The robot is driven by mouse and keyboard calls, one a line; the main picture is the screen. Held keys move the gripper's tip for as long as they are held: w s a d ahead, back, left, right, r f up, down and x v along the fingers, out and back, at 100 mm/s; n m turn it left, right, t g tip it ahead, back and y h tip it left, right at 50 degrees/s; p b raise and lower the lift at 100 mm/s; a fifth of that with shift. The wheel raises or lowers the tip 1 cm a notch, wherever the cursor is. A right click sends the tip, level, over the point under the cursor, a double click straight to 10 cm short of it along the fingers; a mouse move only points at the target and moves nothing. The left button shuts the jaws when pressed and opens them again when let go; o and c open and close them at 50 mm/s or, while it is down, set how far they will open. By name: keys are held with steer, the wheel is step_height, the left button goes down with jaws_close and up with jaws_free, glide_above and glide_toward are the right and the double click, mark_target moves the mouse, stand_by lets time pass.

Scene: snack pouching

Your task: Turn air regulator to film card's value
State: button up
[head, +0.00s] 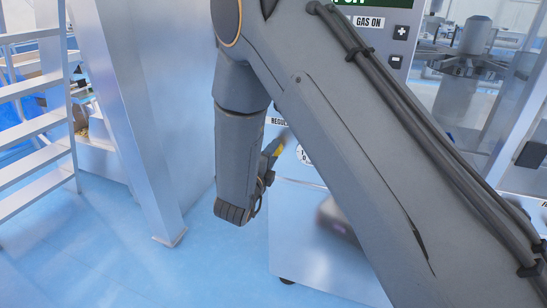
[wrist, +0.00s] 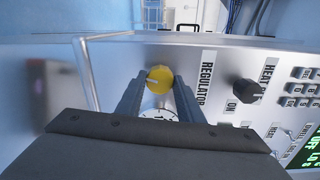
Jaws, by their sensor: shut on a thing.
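The air regulator knob (wrist: 159,79) is yellow with a pale pointer line and sits on the metal panel, beside the "REGULATOR" label (wrist: 206,82). In the wrist view my gripper (wrist: 159,84) has one finger on each side of the knob and is shut on it. A round white dial gauge (wrist: 160,114) lies just below the knob, partly hidden by my gripper body. In the head view a bit of yellow shows by my gripper (head: 272,150), and the gauge (head: 303,154) is partly covered by my arm. I cannot see the film card in either view.
A black "HEAT" knob (wrist: 248,91) and several keypad buttons (wrist: 303,87) are to the right of the regulator. A green display (wrist: 304,155) is at the lower right. A metal post (head: 140,120) and white steps (head: 36,110) stand at left. Blue floor (head: 110,255) is clear there.

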steer(key=shift+s+f+m, duration=0.1)
steer(key=shift+f+m, duration=0.05)
steer(key=shift+m, duration=0.25)
steer(key=o, duration=1.1)
steer(key=shift+c, duration=0.2)
steer(key=b+v, duration=0.1)
steer(key=v, duration=0.6)
steer(key=shift+s+b, duration=0.35)
steer(key=shift+s, duration=0.05)
